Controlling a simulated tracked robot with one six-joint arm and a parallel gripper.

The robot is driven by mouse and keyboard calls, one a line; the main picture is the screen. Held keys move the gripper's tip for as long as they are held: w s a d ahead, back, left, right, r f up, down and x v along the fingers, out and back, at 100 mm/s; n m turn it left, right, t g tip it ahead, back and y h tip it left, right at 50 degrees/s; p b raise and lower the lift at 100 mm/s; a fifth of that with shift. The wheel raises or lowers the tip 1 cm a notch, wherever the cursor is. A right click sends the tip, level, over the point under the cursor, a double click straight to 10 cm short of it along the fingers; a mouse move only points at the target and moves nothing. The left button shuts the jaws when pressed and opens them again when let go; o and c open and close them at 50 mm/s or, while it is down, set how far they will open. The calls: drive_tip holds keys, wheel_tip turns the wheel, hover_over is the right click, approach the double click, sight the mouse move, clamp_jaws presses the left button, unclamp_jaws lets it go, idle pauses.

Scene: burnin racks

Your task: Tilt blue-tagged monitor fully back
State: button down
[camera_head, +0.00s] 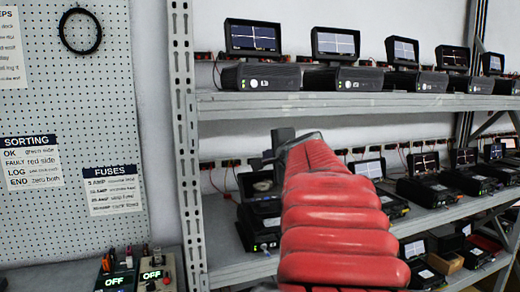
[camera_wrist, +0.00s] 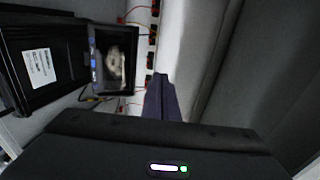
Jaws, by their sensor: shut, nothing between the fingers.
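A small black monitor (camera_head: 258,182) stands at the left end of the middle shelf, above its black unit (camera_head: 262,235). In the wrist view its screen (camera_wrist: 122,45) probably shows at upper left, turned sideways, with small blue marks along one edge. I cannot tell whether these are the blue tag. No blue tag is clear on any monitor in the head view. My gripper (camera_head: 258,163) is in front of the shelf, just above and beside that monitor; contact cannot be told. Its dark fingers (camera_wrist: 160,97) are shut and empty. My red-sleeved arm hides part of the middle shelf.
A perforated grey rack post (camera_head: 184,150) stands left of the monitor. The upper shelf (camera_head: 370,102) carries several monitors on units and lies above my gripper. More monitors stand to the right on the middle shelf. Red connectors and wires line the wall behind.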

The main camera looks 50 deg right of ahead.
drive_tip(key=s+a+r, duration=0.2)
drive_tip(key=s+r, duration=0.1)
idle(0.6)
